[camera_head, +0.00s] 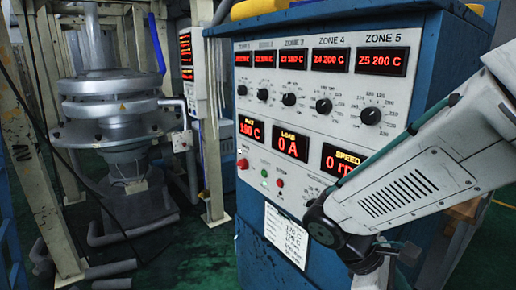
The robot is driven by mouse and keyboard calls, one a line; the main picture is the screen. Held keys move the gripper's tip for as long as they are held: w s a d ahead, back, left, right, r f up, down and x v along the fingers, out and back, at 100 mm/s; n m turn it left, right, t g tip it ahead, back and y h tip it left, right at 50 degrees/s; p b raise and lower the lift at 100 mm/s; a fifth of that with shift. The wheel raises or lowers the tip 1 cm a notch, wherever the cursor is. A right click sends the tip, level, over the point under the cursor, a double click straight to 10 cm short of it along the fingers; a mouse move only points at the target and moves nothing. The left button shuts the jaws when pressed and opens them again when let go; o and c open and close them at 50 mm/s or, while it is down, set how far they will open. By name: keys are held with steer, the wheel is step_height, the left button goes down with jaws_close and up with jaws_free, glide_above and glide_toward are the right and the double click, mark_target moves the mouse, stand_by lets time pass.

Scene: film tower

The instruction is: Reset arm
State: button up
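My white arm comes in from the right edge and crosses in front of the lower right of the control cabinet. It bends at a dark joint, and a short dark part beyond the joint runs down toward the bottom edge. I cannot make out any gripper fingers, so my gripper is not in view. The blue cabinet's white panel (262,88) faces me, with red displays, several black knobs and a few small buttons. My arm hides part of the panel's lower right, including some of the speed display (340,160).
A grey metal die machine (108,105) stands at the left behind beige posts (38,150). A paper label (286,236) is on the cabinet's lower front. Pipes and a black cable lie at the lower left. Green floor (190,245) shows between machine and cabinet.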

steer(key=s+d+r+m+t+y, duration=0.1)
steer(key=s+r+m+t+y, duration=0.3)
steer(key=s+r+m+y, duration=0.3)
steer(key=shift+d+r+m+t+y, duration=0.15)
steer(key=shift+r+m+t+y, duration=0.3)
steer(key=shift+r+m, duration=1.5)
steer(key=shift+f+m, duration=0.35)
